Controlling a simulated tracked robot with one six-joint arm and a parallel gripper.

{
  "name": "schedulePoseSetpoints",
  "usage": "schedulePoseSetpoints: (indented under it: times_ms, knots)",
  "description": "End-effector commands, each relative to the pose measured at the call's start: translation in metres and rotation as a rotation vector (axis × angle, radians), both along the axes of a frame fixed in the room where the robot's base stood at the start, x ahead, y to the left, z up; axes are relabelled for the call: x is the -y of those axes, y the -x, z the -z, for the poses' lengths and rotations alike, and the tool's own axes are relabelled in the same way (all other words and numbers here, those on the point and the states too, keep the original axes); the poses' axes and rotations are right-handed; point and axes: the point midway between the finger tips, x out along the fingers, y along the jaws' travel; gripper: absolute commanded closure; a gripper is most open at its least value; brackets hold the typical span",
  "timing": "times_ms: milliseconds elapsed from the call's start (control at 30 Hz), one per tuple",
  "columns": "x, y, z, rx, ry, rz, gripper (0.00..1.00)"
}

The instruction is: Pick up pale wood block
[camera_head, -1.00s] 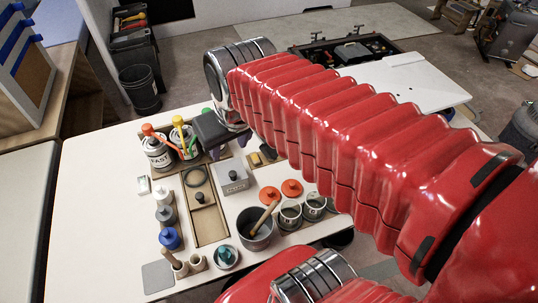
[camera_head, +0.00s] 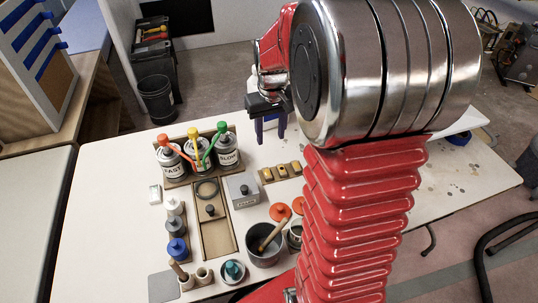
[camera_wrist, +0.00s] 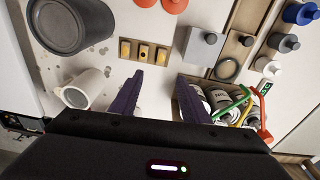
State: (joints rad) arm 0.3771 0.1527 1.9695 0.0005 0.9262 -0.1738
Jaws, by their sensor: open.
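No separate block clearly stands out as the pale wood block. My gripper (camera_head: 270,138) is above the table behind that rack, fingers pointing down, apart and empty. In the wrist view its purple fingers (camera_wrist: 158,77) have bare white table between them. My arm hides much of the table's right side.
Cans with coloured spouts (camera_head: 198,157) stand left of my gripper and close to a finger in the wrist view. A grey box (camera_head: 243,189), a wooden tray (camera_head: 216,236), a pot (camera_head: 266,246) and bottles are nearby.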

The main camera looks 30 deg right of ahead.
Motion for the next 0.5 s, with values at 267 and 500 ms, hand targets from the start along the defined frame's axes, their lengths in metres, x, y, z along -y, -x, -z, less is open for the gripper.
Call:
schedulePoseSetpoints:
  times_ms: [267, 500]
  knots:
    - [0.046, -0.015, 0.051, -0.073, -0.029, 0.041, 0.58]
    - [0.057, -0.018, 0.062, -0.087, -0.037, 0.049, 0.58]
